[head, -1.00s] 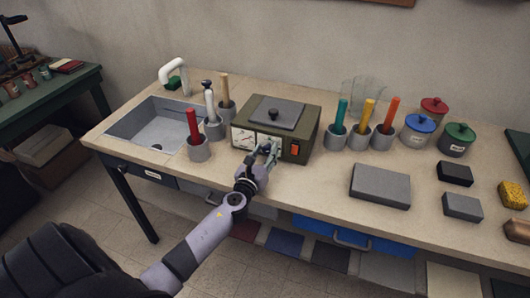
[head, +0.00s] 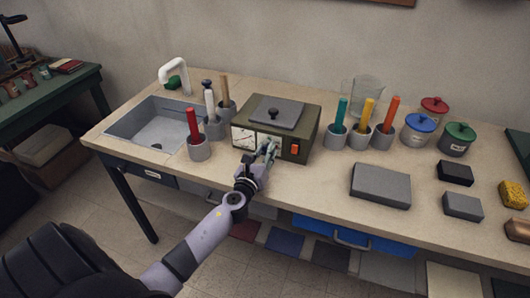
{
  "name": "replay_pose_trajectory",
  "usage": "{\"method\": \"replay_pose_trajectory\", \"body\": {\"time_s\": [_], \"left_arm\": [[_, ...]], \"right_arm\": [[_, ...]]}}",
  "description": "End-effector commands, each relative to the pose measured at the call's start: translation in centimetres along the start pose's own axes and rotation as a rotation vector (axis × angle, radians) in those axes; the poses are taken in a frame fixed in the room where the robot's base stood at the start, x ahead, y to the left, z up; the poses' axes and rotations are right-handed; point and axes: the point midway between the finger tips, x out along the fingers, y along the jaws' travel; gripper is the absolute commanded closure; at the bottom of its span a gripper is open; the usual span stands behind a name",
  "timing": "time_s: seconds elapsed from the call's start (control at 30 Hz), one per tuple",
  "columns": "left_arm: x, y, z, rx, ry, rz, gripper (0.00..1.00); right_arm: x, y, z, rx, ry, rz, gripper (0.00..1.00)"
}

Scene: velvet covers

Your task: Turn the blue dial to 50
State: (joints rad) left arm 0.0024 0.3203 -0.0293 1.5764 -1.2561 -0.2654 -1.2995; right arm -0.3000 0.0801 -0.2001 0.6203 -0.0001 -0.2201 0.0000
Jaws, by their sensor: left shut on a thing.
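An olive-green box-shaped device (head: 312,121) stands on the workbench. Its front has a white gauge panel (head: 243,137) at the left and an orange-red switch (head: 295,149) at the right. My left gripper (head: 268,151) is at the middle of this front, between gauge and switch, shut on a dial there. The gripper covers the dial, so its blue colour and its setting cannot be read. The gauge's needle and numbers are too small to read. My right gripper is not in view.
The wooden workbench (head: 320,190) has a sink (head: 155,125) at the left. Holders with coloured-handled tools flank the device. Lidded jars, a grey slab (head: 380,186), dark blocks and a yellow sponge (head: 513,194) are at the right. Bench top before the slab is clear.

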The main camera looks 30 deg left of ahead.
Motion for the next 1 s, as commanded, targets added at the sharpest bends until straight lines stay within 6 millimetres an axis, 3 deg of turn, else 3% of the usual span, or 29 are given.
{"method": "replay_pose_trajectory", "body": {"time_s": [1.0], "left_arm": [[0.0, 0.2, -0.2, -0.841, 0.0, 0.001, 1.0]], "right_arm": [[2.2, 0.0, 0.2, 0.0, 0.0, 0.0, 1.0]]}}
